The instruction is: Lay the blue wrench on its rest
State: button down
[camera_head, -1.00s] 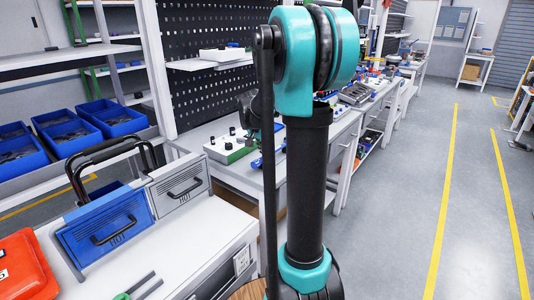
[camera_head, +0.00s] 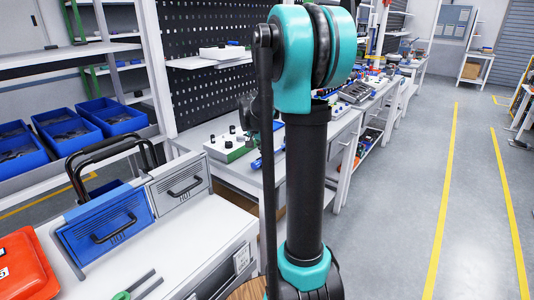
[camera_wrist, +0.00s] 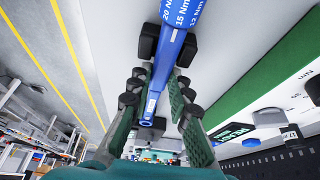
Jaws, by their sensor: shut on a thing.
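The blue wrench (camera_wrist: 164,62) runs lengthwise between the fingers of my gripper (camera_wrist: 168,47) in the wrist view. The fingers are shut on it. Its wider part, marked 20 Nm, 15 Nm and 12 Nm, extends beyond the fingertips to the top edge. Its narrow end with a small ring lies back between the fingers. In the head view my arm hides most of the gripper, and a bit of blue (camera_head: 257,162) shows beside the arm over the bench. I cannot make out the wrench's rest for certain in either view.
A white control box with a green side (camera_head: 229,148) stands on the bench; a green-edged panel (camera_wrist: 262,78) lies to the right in the wrist view. A blue-fronted drawer unit (camera_head: 106,223), a grey one (camera_head: 181,190) and a red case (camera_head: 24,264) are nearer. The right aisle is clear.

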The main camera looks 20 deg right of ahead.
jog(key=c, duration=1.3)
grip_release()
